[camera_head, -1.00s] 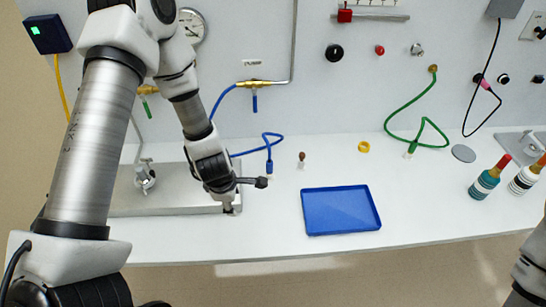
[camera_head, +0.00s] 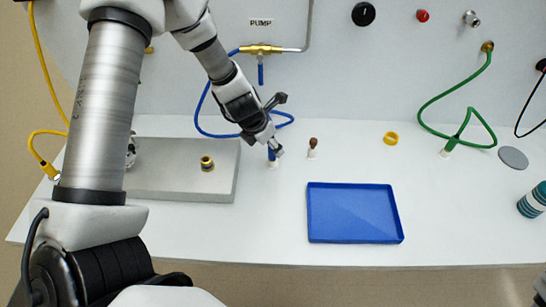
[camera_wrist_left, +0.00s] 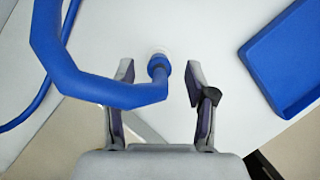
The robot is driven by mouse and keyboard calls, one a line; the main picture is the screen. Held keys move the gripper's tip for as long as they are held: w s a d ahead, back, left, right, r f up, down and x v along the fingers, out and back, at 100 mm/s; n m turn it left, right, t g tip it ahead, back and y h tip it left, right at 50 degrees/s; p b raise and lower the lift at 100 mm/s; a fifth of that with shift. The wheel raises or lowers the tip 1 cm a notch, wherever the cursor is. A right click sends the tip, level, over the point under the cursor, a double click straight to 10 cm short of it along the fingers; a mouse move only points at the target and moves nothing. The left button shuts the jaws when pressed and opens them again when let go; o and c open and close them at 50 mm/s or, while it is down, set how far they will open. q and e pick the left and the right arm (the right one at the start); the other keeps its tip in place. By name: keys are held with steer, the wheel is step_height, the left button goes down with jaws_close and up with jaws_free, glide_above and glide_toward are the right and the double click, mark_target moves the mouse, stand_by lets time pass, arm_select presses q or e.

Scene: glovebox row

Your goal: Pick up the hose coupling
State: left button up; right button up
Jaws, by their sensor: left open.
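The blue hose (camera_head: 204,110) hangs from the wall and ends in a blue hose coupling (camera_head: 271,154) standing on a small white base on the bench. In the left wrist view the coupling (camera_wrist_left: 158,68) shows between the two fingers, with the hose (camera_wrist_left: 95,85) bending away left. My left gripper (camera_head: 280,125) is open and empty, close to the coupling. Its fingers (camera_wrist_left: 160,72) stand apart on either side of it in the wrist view; I see no contact. The gripper partly hides the coupling in the head view.
A blue tray (camera_head: 355,240) lies right of the coupling. A small brown-topped piece (camera_head: 313,148) stands close by. A metal plate (camera_head: 170,185) with a brass-and-black fitting (camera_head: 207,163) is at left. A yellow ring (camera_head: 391,138) and a green hose (camera_head: 426,109) are further right.

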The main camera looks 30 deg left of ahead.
arm_select(q)
steer(key=b+x, duration=0.1)
steer(key=x, duration=0.2)
steer(key=shift+w+a+r, duration=0.1)
steer(key=shift+w, duration=0.05)
steer(key=shift+s+r, duration=0.2)
steer(key=shift+r, duration=0.05)
steer(key=shift+s, duration=0.1)
steer(key=c, duration=0.5)
jaws_close()
arm_select(e)
steer(key=shift+f, duration=0.85)
arm_select(q)
steer(key=shift+r, duration=0.1)
arm_select(e)
steer(key=shift+r, duration=0.1)
